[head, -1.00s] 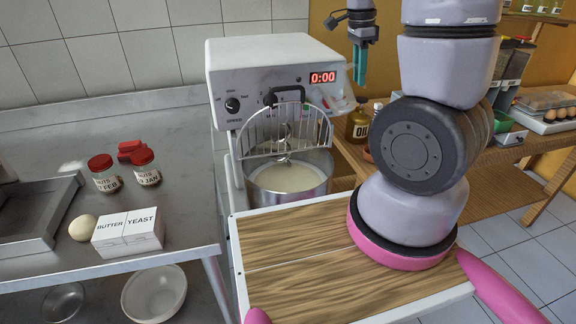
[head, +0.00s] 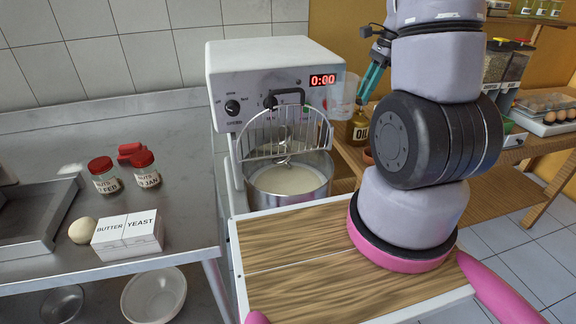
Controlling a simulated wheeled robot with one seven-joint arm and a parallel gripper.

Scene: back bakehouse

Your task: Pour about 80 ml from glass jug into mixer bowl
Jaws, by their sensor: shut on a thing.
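The mixer bowl (head: 318,196) is steel and sits under the white mixer (head: 225,72), with pale contents inside. A wire guard (head: 262,133) stands above its front, and the beater reaches down behind it. The clear glass jug (head: 343,95) is in the air at the mixer's right front, above and to the right of the bowl. My gripper (head: 368,88), with teal fingers, is shut on the jug from its right and slants down to the left. The jug looks close to upright; its liquid level cannot be made out, and no stream shows.
An oil bottle (head: 357,128) stands on the wooden bench below the gripper. A wooden-topped surface (head: 290,240) lies in front of the mixer. Red-lidded jars (head: 104,180), butter and yeast boxes (head: 127,238) and a tray (head: 45,235) occupy the left steel counter.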

